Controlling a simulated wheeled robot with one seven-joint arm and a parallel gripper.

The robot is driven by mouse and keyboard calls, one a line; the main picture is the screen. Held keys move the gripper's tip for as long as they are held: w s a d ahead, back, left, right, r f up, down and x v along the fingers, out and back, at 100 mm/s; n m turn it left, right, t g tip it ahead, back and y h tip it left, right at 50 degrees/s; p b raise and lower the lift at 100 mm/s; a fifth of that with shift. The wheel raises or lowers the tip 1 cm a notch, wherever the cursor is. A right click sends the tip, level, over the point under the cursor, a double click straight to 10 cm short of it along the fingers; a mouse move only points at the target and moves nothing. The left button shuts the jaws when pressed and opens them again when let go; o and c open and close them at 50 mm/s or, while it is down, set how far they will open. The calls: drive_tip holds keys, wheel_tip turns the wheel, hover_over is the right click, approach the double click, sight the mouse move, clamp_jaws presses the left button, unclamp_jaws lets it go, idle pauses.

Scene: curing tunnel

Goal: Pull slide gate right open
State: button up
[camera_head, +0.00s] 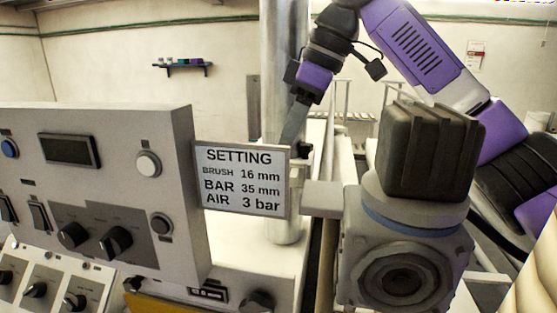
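I cannot pick out the right slide gate for certain in the head view. A small dark knob-like part (305,150) shows just above the sign's upper right corner, and I cannot tell whether it belongs to the gate. My purple and black arm reaches down from the upper right. My gripper (293,123) points down and left in front of the pale vertical pipe (283,60). Its tips end near the top edge of the sign and are partly hidden behind it. I cannot see whether the fingers are apart or hold anything.
A setting sign (241,178) stands in front of the gripper tips. A grey control panel (100,190) with knobs fills the left. A motor with a dark ribbed cover (428,150) stands at the right, beneath my arm. A small shelf (183,66) hangs on the back wall.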

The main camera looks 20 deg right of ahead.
drive_tip(key=p+x, duration=0.1)
drive_tip(key=x, duration=0.5)
drive_tip(key=shift+w+a+f, duration=0.1)
drive_tip(key=shift+f, duration=0.1)
clamp_jaws()
idle(1.2)
